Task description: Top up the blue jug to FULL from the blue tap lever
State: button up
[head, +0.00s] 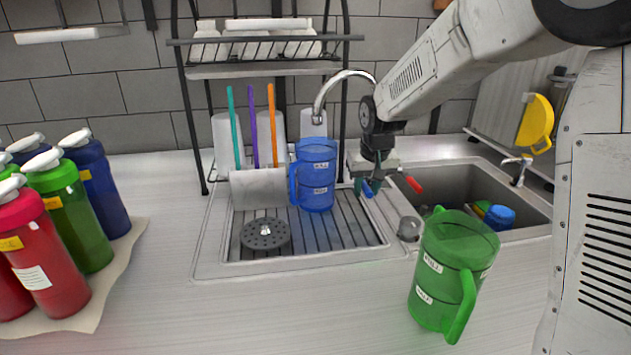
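The blue jug (314,178) stands upright on the ribbed drainboard, its handle to the left. It carries small white labels, too small to read. The curved tap spout (340,80) ends above the jug. I cannot make out a water stream or the level inside. The blue tap lever (368,188) is just right of the jug, and a red lever (413,184) is further right. My gripper (371,184) points down at the blue lever, its fingertips close around or beside it. Whether it touches the lever, and its finger gap, are unclear.
A green jug (453,270) stands on the counter at the front right. A sink basin (465,185) with colourful items lies behind it. Several coloured bottles (95,185) crowd the left. The front middle counter is clear.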

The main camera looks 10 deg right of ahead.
jog(key=shift+o, duration=1)
jog(key=shift+d+r, duration=0.1)
jog(key=shift+a, duration=0.2)
jog(key=shift+w+r+v, duration=0.1)
jog(key=shift+w+v, duration=0.2)
jog(key=shift+v, duration=1)
jog(key=shift+w+r+v, duration=0.1)
jog(key=shift+w+v, duration=0.25)
jog(key=shift+v, duration=0.95)
jog(key=shift+w+r+v, duration=0.1)
jog(key=shift+w+v, duration=0.2)
jog(key=shift+v, duration=1.05)
jog(key=shift+f, duration=0.1)
